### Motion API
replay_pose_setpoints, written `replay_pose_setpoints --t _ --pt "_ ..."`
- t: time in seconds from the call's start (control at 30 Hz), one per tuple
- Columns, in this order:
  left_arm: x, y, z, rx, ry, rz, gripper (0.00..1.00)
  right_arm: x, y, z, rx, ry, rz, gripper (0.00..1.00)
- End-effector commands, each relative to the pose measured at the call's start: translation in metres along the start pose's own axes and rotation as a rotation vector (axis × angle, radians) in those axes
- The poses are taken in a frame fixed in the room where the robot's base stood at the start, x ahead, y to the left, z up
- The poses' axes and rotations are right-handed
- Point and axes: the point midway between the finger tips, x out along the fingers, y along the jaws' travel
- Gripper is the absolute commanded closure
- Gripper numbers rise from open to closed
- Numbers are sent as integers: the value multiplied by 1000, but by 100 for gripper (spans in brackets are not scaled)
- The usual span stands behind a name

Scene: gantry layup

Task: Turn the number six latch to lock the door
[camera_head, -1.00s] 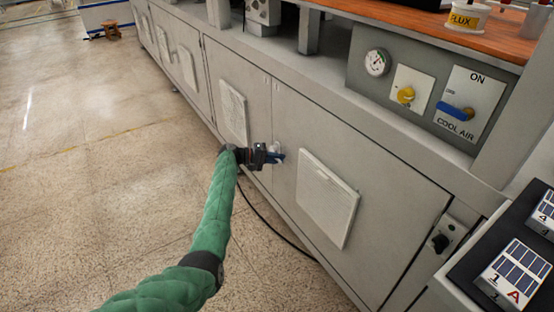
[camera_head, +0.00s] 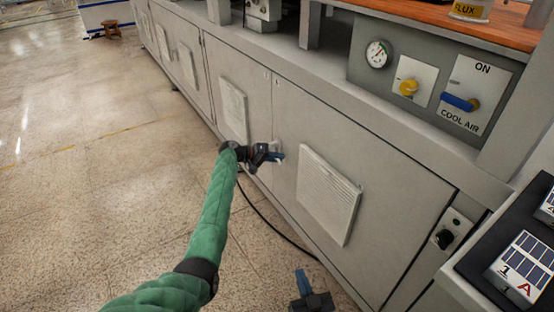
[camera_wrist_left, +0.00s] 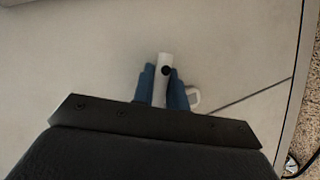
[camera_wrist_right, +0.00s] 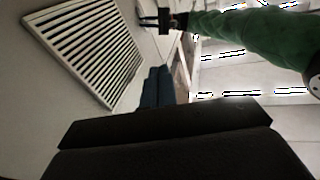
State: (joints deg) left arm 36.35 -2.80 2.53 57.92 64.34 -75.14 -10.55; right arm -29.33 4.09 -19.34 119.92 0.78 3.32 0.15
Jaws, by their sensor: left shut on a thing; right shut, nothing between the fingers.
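The latch (camera_head: 277,146) is a small pale handle at the seam between two grey cabinet doors; no number on it is readable. In the left wrist view the latch handle (camera_wrist_left: 165,68) is a pale bar with a dark round spot. My left gripper (camera_head: 277,157) is shut on it, its blue fingers (camera_wrist_left: 164,84) on either side of the bar. The door (camera_head: 380,180) right of the seam looks closed. My right gripper (camera_head: 302,278) is shut and empty, low in front of the door; its blue fingers show together in the right wrist view (camera_wrist_right: 158,85).
A white louvred vent (camera_head: 328,193) sticks out from the door, right of the latch. A black cable (camera_head: 265,220) lies on the floor by the cabinet. A black knob (camera_head: 444,238) and a dark tray (camera_head: 490,250) with panel cards are at right.

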Motion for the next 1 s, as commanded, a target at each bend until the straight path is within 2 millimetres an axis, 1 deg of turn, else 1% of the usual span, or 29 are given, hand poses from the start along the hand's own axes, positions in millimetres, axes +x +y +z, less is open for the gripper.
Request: replay_pose_setpoints --t 0.03,0.07,0.1,0.17,0.2,0.3,0.4,0.5,0.6,0.7,0.83,1.0 --pt "1 -4 1 25 6 -12 100 5 -1 -22 -7 71 -4 100" --pt "1 -5 1 39 10 -18 100 6 -2 -35 -12 113 -6 100" --pt "1 -6 1 59 14 -27 100 8 -3 -52 -17 168 -9 100" --pt "1 -8 0 88 20 -41 100 9 -4 -78 -24 248 -14 100" --pt "1 -10 0 105 24 -50 100 9 -6 -94 -28 299 -17 100" --pt "1 -12 0 148 33 -68 100 6 -8 -131 -39 419 -25 100" --pt "2 -14 -1 185 41 -84 100 0 -11 -163 -48 525 -32 100" --pt "2 -15 -1 215 47 -98 100 -6 -14 -189 -55 612 -38 100" --pt "2 -16 -2 239 53 -109 100 -13 -16 -209 -60 682 -43 100" --pt "2 -17 -3 256 57 -116 100 -18 -17 -222 -64 732 -47 100" --pt "2 -17 -3 270 59 -122 100 -22 -19 -233 -67 772 -50 100" --pt "2 -17 -3 277 60 -125 100 -25 -19 -238 -69 790 -51 100"
